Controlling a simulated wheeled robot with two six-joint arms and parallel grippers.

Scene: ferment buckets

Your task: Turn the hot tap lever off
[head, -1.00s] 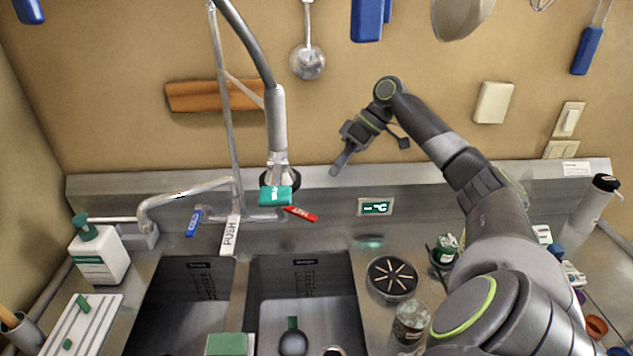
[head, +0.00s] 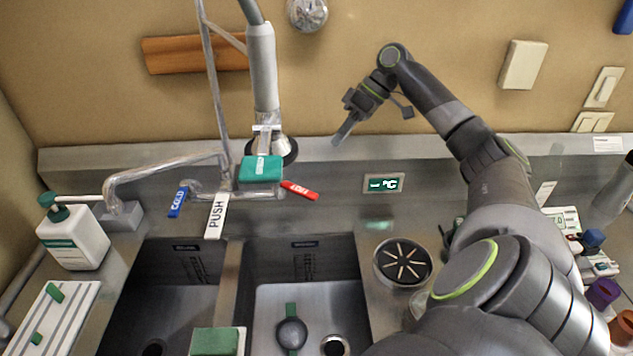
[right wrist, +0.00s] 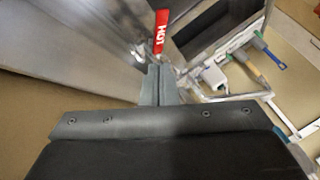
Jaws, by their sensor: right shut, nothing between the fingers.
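The red hot tap lever (head: 299,190) sticks out to the right from the tap body behind the sink, tilted slightly down. It also shows in the right wrist view (right wrist: 161,32), just beyond my fingertips, with white HOT lettering. The blue cold lever (head: 178,201) is on the left of the tap, and a white PUSH lever (head: 217,215) hangs at the front. My right gripper (head: 343,133) is shut and empty, above and to the right of the red lever, apart from it. Its closed fingers (right wrist: 160,84) point towards the lever. My left gripper is not in view.
A temperature display (head: 384,184) is on the backsplash to the right. Two sink basins lie below, with a round drain cover (head: 402,262) beside them. A soap bottle (head: 72,236) stands at left.

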